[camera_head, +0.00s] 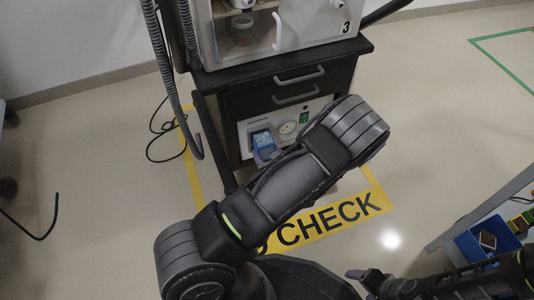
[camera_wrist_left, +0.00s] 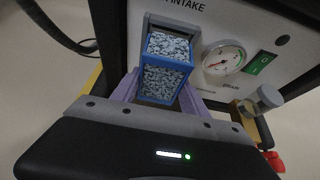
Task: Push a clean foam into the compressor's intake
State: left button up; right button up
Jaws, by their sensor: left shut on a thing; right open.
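The clean foam (camera_wrist_left: 165,82) is a blue-edged block with pale speckled faces. My left gripper (camera_wrist_left: 158,92) is shut on it, one purple finger on each side. The block is at the mouth of the compressor's intake (camera_wrist_left: 194,29), a grey-framed opening under the word INTAKE; how deep it sits I cannot tell. In the head view the foam (camera_head: 263,140) shows blue at the front of the compressor panel (camera_head: 290,113), and my left gripper (camera_head: 264,157) is partly hidden by my arm. My right gripper (camera_head: 362,277) is open, low at the bottom right, away from the compressor.
A pressure gauge (camera_wrist_left: 223,60) and a green switch (camera_wrist_left: 262,64) sit right of the intake. A knob (camera_wrist_left: 269,97) projects below them. A blue bin (camera_head: 484,243) with small blocks stands at the right. A corrugated hose (camera_head: 176,75) hangs left of the cart. Open floor lies left.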

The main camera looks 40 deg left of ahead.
aim_at(267, 152)
pick_arm(q)
jog(key=shift+w+a, duration=0.65)
jog(key=shift+a, duration=0.25)
dwell(1.0)
jog(key=o, duration=1.6)
jog(key=p+v, duration=0.2)
jog(key=v, duration=0.5)
jog(key=shift+s+d+r+p, duration=0.15)
jog(key=shift+s+d+p, duration=0.1)
jog(key=shift+d+p, duration=0.05)
